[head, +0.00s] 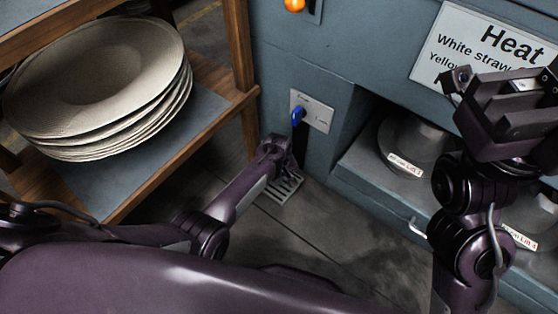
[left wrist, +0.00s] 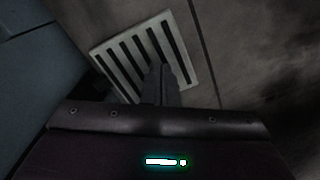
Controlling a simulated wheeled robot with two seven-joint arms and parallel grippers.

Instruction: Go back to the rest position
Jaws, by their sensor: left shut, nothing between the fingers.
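My left gripper (head: 286,170) is shut and empty. It points down beside the blue machine front, just under a small switch plate with a blue knob (head: 297,116). In the left wrist view its closed fingers (left wrist: 160,84) stand over a slotted metal floor grate (left wrist: 140,52). My right gripper (head: 503,98) is raised at the right, in front of the machine and its sign. Its finger gap is not clear from this angle.
A wooden shelf (head: 185,140) with stacked pale hat blanks (head: 95,75) stands at the left. An open bay in the machine holds grey hat forms (head: 412,140) with labels. The "Heat" sign (head: 470,45) and an orange knob (head: 294,5) are above. Grey floor (head: 330,250) lies between.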

